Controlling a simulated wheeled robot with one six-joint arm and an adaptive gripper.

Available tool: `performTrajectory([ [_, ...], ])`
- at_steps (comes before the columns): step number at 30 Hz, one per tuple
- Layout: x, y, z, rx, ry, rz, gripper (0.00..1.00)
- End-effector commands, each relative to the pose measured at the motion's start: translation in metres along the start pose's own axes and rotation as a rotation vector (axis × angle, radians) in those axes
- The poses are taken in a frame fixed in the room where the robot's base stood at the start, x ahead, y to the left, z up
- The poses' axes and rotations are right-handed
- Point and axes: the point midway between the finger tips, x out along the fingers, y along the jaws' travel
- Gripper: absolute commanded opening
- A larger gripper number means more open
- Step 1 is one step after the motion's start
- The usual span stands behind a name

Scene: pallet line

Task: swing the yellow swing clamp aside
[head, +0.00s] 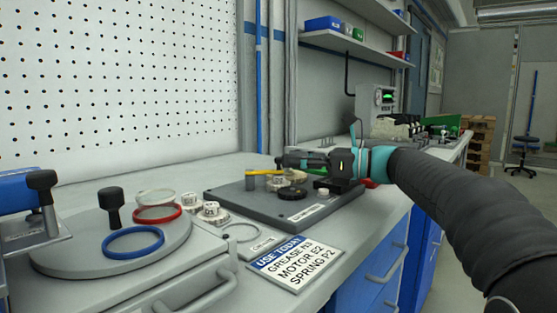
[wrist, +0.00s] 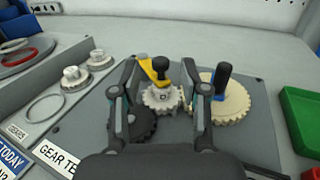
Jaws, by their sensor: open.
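The yellow swing clamp (wrist: 149,70) lies over the pale small gear (wrist: 163,97) on the dark gear plate, with a black knob (wrist: 160,65) at its end. In the head view the clamp (head: 260,173) shows as a thin yellow bar left of my gripper. My gripper (wrist: 160,72) is open, with one finger on each side of the knob; whether either finger touches it I cannot tell. In the head view my gripper (head: 284,162) is low over the plate and hides part of the clamp.
A green tray (wrist: 300,118) stands right. Loose gears (head: 212,212), rings and a "USE TODAY" sign (head: 296,262) lie left and in front.

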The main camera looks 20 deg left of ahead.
Motion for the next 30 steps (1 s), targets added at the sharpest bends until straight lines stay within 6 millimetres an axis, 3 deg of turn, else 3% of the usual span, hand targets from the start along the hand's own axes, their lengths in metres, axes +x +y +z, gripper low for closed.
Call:
performTrajectory([
  [3, 0.019, 0.000, -0.001, 0.001, 0.000, 0.001, 0.45],
  [9, 0.037, -0.001, 0.000, 0.000, 0.000, -0.002, 0.45],
  [20, 0.042, -0.001, 0.000, 0.000, 0.000, -0.003, 0.45],
  [26, 0.042, -0.001, 0.000, 0.000, 0.000, -0.003, 0.00],
  [30, 0.042, -0.001, 0.000, 0.000, 0.000, -0.002, 0.00],
])
